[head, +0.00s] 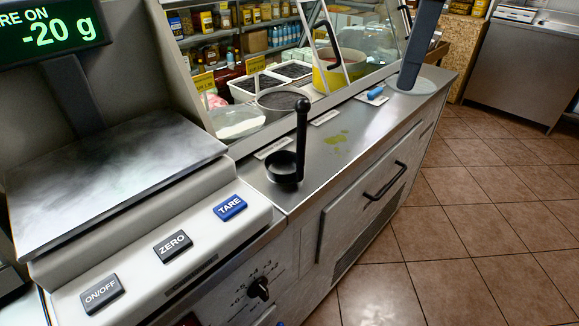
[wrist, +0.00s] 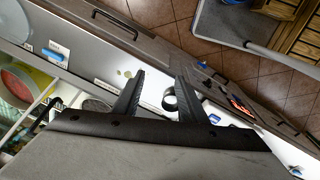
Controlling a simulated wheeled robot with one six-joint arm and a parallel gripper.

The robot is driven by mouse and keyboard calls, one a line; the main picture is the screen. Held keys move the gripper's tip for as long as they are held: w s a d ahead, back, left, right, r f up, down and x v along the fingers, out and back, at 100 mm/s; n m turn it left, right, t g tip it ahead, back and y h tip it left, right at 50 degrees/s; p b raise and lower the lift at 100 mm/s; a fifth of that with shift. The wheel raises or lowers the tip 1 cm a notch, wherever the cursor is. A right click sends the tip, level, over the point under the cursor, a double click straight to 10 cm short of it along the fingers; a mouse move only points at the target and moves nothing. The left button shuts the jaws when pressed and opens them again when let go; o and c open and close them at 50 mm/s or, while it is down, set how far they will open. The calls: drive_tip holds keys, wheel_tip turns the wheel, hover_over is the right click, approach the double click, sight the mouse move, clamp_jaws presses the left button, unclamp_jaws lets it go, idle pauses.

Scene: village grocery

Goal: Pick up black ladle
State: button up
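The black ladle (head: 285,167) stands on the steel counter in the head view. Its bowl rests on the counter and its handle (head: 302,125) points up, nearly vertical. In the wrist view, a dark round part that looks like the ladle's bowl (wrist: 169,103) shows between the two fingers, close to the right one. My gripper (wrist: 160,76) is open, with its fingers well apart and nothing clamped. How far the fingertips are from the handle cannot be told. My gripper is not recognisable in the head view.
A scale with a metal plate (head: 105,185) and a blue TARE button (head: 230,207) stands left of the ladle. Green spots (head: 337,138) and a small blue object (head: 375,93) lie further along the counter (head: 330,165). A glass display with food tubs (head: 283,100) borders it behind.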

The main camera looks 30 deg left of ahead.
drive_tip(key=s+a+r+n+h, duration=0.1)
drive_tip(key=s+a+r+n, duration=0.25)
drive_tip(key=a, duration=0.35)
drive_tip(key=s+a+r+n, duration=0.2)
drive_tip(key=s+a+n, duration=0.1)
drive_tip(key=s+a, duration=0.25)
wheel_tip(320, 180, down, 17)
drive_tip(key=shift+w+a+f+g, duration=0.2)
drive_tip(key=shift+w+a+g, duration=0.2)
drive_tip(key=shift+w, duration=0.05)
clamp_jaws()
